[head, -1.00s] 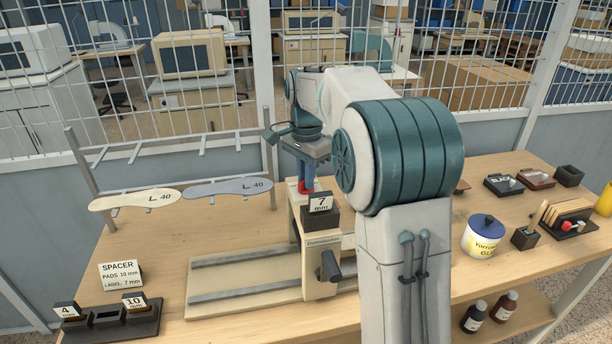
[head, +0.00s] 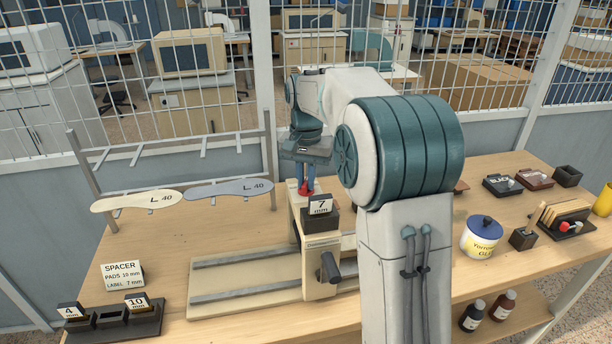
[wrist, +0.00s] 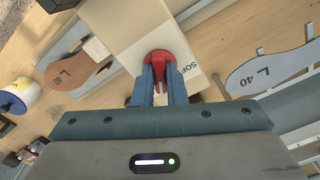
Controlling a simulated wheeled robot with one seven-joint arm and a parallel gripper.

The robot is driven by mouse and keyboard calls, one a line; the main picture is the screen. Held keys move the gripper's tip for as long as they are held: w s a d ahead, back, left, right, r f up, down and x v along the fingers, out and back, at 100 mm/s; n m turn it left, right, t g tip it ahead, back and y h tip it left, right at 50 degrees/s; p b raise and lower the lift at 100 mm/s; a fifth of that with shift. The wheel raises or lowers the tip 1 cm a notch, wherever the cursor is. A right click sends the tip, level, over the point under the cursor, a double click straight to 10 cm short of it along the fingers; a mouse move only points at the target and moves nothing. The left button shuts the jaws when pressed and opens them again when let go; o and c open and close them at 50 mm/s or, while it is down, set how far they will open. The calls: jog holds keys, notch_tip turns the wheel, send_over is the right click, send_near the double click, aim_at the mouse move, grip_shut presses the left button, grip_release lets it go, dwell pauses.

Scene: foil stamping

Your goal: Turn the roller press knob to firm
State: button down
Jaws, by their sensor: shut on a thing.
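The roller press (head: 320,262) is a cream machine with a dark side handle and rails on the wooden bench. Its red knob (wrist: 158,60) sits on the cream top, between my fingers in the wrist view; it also shows as a bit of red in the head view (head: 305,189). My gripper (wrist: 160,78) points down and is shut on the red knob. The label SOFT (wrist: 188,72) is partly visible beside the knob; any other marking is hidden. A dark block marked 7 mm (head: 320,205) sits on the press in front of the knob.
Insoles marked L 40 hang on a rack at the left (head: 228,189). A spacer holder (head: 110,320) and a SPACER sign (head: 122,274) stand front left. A glue pot (head: 482,238) and several small boxes are at right. My arm hides the middle bench.

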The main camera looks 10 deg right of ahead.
aim_at(306, 182)
jog(key=n, duration=0.5)
jog(key=shift+p, duration=0.35)
jog(key=shift+n, duration=0.3)
jog(key=c, duration=1.5)
grip_release()
jog(key=shift+o, duration=0.2)
notch_tip(306, 182, up, 14)
jog(key=shift+f, duration=0.15)
